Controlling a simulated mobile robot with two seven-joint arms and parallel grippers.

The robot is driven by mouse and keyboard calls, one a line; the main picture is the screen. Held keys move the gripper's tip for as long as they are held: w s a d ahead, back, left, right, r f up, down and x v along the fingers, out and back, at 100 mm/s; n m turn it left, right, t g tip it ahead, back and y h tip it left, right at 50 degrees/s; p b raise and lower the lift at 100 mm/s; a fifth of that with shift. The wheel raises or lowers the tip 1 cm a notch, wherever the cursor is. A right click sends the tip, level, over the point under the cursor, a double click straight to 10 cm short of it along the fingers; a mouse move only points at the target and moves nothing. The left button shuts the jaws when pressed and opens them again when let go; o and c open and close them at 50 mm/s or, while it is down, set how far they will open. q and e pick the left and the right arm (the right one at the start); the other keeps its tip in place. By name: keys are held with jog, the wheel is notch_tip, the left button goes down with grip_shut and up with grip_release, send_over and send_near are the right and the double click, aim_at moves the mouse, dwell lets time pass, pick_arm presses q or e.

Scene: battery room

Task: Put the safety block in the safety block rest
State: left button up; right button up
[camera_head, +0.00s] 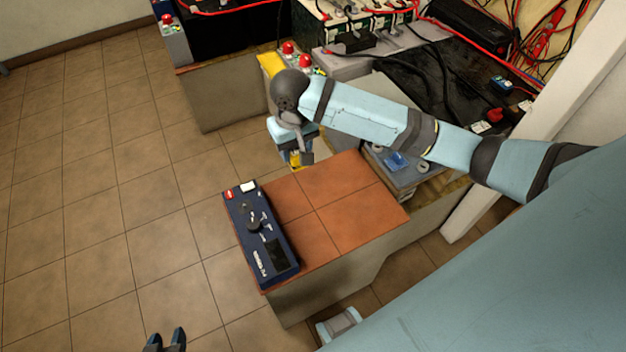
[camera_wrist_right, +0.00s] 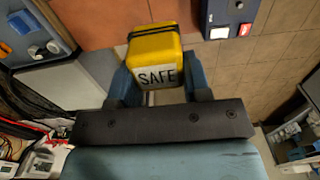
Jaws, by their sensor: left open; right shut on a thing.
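The safety block (camera_wrist_right: 154,50) is a yellow block with the word SAFE and dark bands, held between the fingers of my right gripper (camera_wrist_right: 155,84) in the right wrist view. In the head view the block (camera_head: 295,159) is a small yellow patch, largely hidden by my right gripper (camera_head: 295,152), beyond the far edge of the tiled worktop. My left gripper (camera_head: 166,340) is open and empty at the bottom edge, over the floor. I cannot make out with certainty which thing is the safety block rest.
A dark blue control box (camera_head: 262,235) lies along the left edge of the terracotta-tiled worktop (camera_head: 335,205), whose middle is bare. A yellow piece (camera_head: 270,63) and red push buttons (camera_head: 288,48) sit on the bench behind. Cables and batteries crowd the back right. Floor at left is clear.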

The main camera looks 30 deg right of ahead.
jog(key=shift+f, duration=0.55)
notch_tip(320, 180, down, 14)
jog(key=shift+w+r+b, duration=0.1)
jog(key=shift+r+b, duration=0.1)
jog(key=shift+b, duration=0.75)
notch_tip(320, 180, down, 4)
jog(key=shift+f+b, duration=0.2)
jog(key=shift+b, duration=0.2)
jog(key=shift+f, duration=0.45)
pick_arm(q)
jog(key=shift+w+f, duration=0.3)
jog(key=shift+f, duration=0.45)
jog(key=shift+s+f, duration=0.1)
jog(key=shift+f, duration=0.15)
pick_arm(e)
jog(key=o, duration=0.9)
jog(key=shift+f, duration=0.1)
jog(key=shift+o, duration=0.2)
